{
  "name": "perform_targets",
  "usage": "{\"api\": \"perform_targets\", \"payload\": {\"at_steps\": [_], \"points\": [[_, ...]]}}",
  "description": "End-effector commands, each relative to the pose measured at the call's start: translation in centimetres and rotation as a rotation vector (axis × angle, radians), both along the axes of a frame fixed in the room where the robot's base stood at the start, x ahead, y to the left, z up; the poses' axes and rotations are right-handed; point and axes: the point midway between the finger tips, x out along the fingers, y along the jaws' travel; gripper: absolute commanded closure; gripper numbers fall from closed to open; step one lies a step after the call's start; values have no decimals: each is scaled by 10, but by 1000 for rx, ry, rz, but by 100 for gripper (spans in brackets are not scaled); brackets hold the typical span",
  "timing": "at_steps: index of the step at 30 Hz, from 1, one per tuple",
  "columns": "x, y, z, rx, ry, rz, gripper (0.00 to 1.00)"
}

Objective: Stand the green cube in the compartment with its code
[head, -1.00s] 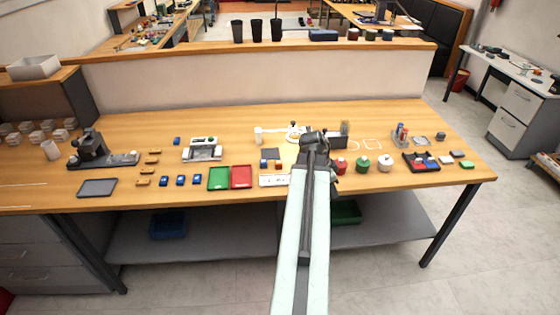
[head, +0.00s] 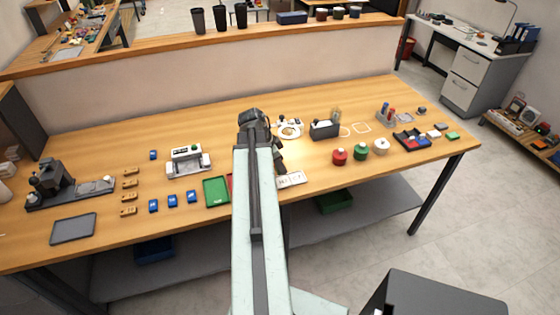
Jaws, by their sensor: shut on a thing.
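My gripper (head: 279,160) is at the far end of my pale arm, over the middle of the bench. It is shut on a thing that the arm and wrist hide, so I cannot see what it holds. No green cube shows plainly. A small green block (head: 452,136) lies at the bench's right end. A white strip with dark marks (head: 291,180) lies just right of my arm, close to the gripper; its marks are too small to read. A dark compartmented tray (head: 411,140) with red and blue pieces is farther right.
A green tray (head: 216,192) is left of my arm, a red tray mostly behind it. Red (head: 340,157), green (head: 361,152) and white (head: 381,146) pots stand right. Several blue blocks (head: 173,200) and a grey-white device (head: 187,160) are left. The bench's front right is clear.

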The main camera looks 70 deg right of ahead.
Motion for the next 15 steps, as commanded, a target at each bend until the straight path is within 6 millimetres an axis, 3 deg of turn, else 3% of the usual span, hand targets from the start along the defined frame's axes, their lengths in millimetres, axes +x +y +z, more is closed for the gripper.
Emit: {"api": "perform_targets", "payload": {"at_steps": [1, 8, 15], "points": [[-6, -8, 6, 0, 0, -52, 100], [-16, -9, 1, -1, -1, -83, 100], [-19, -11, -19, 0, 0, -87, 100]]}}
